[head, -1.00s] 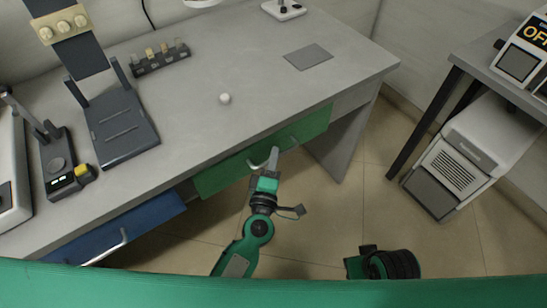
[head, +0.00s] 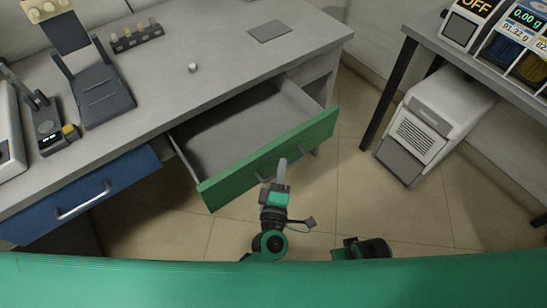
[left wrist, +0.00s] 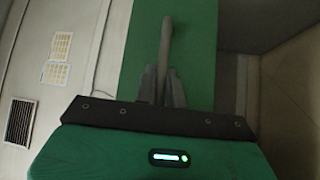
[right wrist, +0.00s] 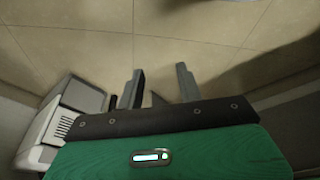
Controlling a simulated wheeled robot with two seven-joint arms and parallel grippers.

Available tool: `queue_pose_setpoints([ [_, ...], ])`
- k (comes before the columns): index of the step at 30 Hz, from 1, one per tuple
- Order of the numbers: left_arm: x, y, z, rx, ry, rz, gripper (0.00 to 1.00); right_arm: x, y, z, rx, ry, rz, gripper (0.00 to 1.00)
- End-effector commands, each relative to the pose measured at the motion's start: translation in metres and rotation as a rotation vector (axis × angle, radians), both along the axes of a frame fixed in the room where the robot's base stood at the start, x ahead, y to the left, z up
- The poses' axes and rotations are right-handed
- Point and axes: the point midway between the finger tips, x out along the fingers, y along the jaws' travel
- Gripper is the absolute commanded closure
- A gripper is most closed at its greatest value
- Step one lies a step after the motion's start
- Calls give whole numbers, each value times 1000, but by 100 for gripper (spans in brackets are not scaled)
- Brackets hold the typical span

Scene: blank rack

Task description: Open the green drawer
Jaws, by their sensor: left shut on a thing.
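The green drawer (head: 222,190) is pulled out from under the grey desk, and its grey inside shows empty in the head view. Its front also shows in the left wrist view (left wrist: 197,50). My left gripper (head: 281,172) is at the drawer front, shut on the drawer's handle (left wrist: 166,42). The fingers hide part of the handle in the head view. My right gripper (right wrist: 158,88) is open and empty in the right wrist view, pointing at the tiled floor. In the head view only part of my right arm shows.
A blue drawer (head: 82,196) is shut at left. The grey desk (head: 225,62) holds a dark stand (head: 105,98), a vial rack (head: 137,36) and a small white ball (head: 193,67). A white machine (head: 422,130) stands under the right table. Tiled floor (head: 335,210) is clear before the drawer.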

Motion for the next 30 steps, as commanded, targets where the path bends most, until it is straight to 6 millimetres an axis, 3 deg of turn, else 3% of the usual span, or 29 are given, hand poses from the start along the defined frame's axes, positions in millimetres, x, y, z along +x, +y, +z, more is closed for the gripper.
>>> queue_pose_setpoints([
  [6,-38,-27,0,0,2,-2,100,0,0,-7,0,8,0,64],
  [12,-62,-45,0,0,2,-2,100,-1,0,-10,-2,12,0,64],
  [19,-73,-53,0,0,0,-1,100,-1,0,-12,-3,15,0,64],
  [30,-75,-54,-1,0,0,-1,100,-2,0,-14,-3,18,0,64],
])
